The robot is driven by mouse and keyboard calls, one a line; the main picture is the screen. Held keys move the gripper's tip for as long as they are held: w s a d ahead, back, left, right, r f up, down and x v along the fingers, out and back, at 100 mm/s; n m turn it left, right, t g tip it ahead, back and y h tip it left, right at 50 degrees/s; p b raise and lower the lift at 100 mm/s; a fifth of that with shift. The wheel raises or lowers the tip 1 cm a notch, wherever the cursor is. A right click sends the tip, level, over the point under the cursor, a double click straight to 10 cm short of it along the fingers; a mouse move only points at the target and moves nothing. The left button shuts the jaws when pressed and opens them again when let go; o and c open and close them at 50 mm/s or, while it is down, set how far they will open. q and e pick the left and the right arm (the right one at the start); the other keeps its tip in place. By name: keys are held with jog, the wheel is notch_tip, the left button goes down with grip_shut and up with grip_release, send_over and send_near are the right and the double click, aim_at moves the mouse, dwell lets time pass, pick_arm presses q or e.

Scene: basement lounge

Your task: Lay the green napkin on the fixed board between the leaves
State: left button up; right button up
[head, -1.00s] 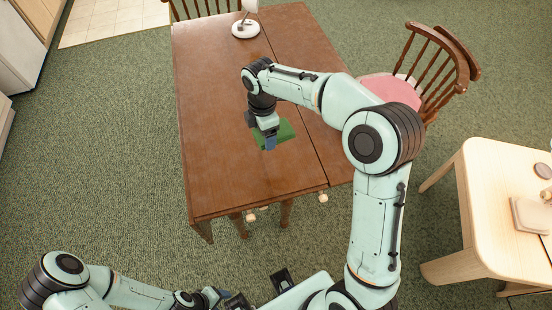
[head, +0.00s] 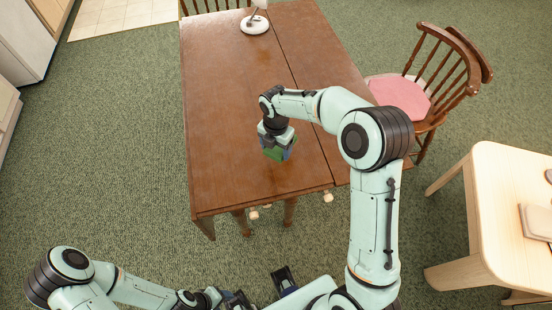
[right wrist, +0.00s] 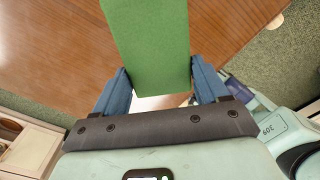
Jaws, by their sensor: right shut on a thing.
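The green napkin (head: 273,153) hangs under my right gripper (head: 276,154) in the head view, mostly hidden by the hand. In the right wrist view it is a flat green rectangle (right wrist: 150,45) between the two blue fingers of the right gripper (right wrist: 163,88), which is shut on it. The napkin is over the wide section of the brown table (head: 225,110), left of the seam and near the front edge. I cannot tell whether it touches the wood. The narrower section right of the seam looks like a raised leaf (head: 318,60). My left gripper (head: 210,297) is low at the bottom edge, its fingers unclear.
A white lamp (head: 254,24) stands at the table's far end. A wooden chair with a pink seat (head: 398,94) is at the right. A pale wooden table (head: 500,200) stands at the lower right. The left of the wide section is bare.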

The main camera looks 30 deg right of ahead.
aim_at(276, 164)
jog(key=shift+f, duration=3.35)
jog(key=shift+f+b, duration=0.15)
jog(key=shift+b, duration=0.15)
jog(key=o, duration=1)
jog(key=shift+o, duration=0.2)
notch_tip(276, 164, up, 12)
jog(key=shift+r+p, duration=0.15)
jog(key=shift+p, duration=0.45)
